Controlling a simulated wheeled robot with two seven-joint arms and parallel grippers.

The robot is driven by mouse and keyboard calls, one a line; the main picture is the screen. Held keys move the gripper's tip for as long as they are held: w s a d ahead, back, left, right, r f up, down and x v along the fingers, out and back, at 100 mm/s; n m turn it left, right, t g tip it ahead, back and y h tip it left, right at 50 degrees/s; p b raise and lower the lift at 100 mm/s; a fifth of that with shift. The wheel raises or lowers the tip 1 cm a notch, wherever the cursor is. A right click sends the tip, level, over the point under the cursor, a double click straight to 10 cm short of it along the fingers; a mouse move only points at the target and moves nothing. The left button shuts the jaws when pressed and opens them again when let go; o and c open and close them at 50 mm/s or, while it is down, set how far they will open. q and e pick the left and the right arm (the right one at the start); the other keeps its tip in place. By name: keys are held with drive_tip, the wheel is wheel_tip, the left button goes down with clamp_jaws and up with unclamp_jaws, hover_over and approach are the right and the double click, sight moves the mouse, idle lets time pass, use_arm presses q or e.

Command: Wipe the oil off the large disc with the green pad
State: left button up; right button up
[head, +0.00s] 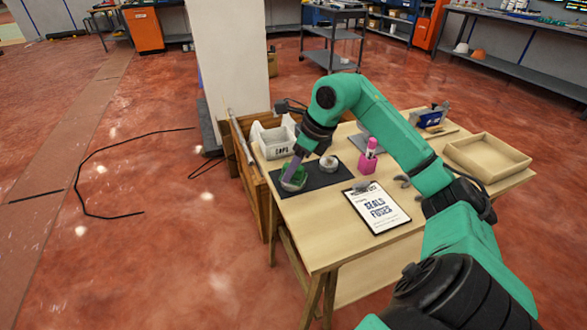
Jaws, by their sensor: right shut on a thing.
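My right gripper (294,172) reaches down over the left part of the black mat (316,183) and is shut on the green pad (289,174). The pad is mostly hidden by the gripper. The large disc (293,187) is grey and lies on the mat right under the pad, which seems to touch or nearly touch it. Oil on the disc is too small or hidden to tell. My left gripper is not in the head view.
A smaller metal ring-shaped part (328,163) is on the mat. A white labelled bin (270,142) stands behind. The table's front right is bare.

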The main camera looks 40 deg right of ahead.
wheel_tip(320, 180, up, 3)
drive_tip(key=shift+f+p, duration=0.1)
drive_tip(key=shift+p, duration=0.85)
drive_tip(key=shift+r+p, duration=0.75)
drive_tip(key=shift+r, duration=0.4)
